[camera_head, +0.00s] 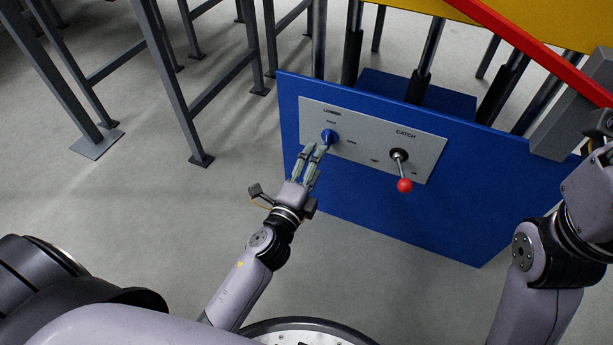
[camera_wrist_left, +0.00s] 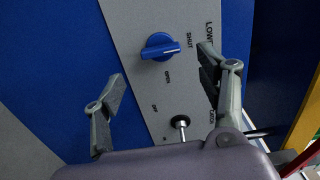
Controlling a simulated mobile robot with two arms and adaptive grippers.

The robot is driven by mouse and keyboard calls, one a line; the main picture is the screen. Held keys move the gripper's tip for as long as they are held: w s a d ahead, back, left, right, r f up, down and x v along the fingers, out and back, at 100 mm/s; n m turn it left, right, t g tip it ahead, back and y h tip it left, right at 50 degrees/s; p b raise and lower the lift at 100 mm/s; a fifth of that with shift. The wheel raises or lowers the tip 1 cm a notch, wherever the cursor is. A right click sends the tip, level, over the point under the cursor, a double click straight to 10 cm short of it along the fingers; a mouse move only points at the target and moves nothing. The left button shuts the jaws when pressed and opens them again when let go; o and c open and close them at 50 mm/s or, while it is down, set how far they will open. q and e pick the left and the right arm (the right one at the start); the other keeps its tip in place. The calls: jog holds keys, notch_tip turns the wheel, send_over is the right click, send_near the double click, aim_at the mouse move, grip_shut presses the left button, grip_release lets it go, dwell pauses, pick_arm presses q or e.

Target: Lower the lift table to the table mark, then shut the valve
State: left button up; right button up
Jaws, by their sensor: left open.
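A blue valve knob (camera_head: 328,136) sits under the word LOWER on the grey panel (camera_head: 350,152) of a blue housing. In the left wrist view the knob (camera_wrist_left: 160,47) shows its bar pointing roughly towards SHUT, with OPEN marked at another side. My left gripper (camera_head: 313,155) is open in front of the knob; in the wrist view its fingers (camera_wrist_left: 160,68) stand apart with nothing between them. The lift table's yellow deck (camera_head: 540,22) is at the top right. My right gripper (camera_head: 601,125) is cut off at the right edge. I cannot make out a table mark.
A red-tipped CATCH lever (camera_head: 404,185) hangs down right of the knob. A red bar (camera_head: 530,42) slopes along the deck to a grey block (camera_head: 565,128). Grey steel legs (camera_head: 175,90) stand at the left. The floor (camera_head: 150,195) between is clear.

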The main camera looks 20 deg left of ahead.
pick_arm(q)
jog(key=s, duration=0.5)
jog(key=shift+a, duration=0.1)
dwell(0.3)
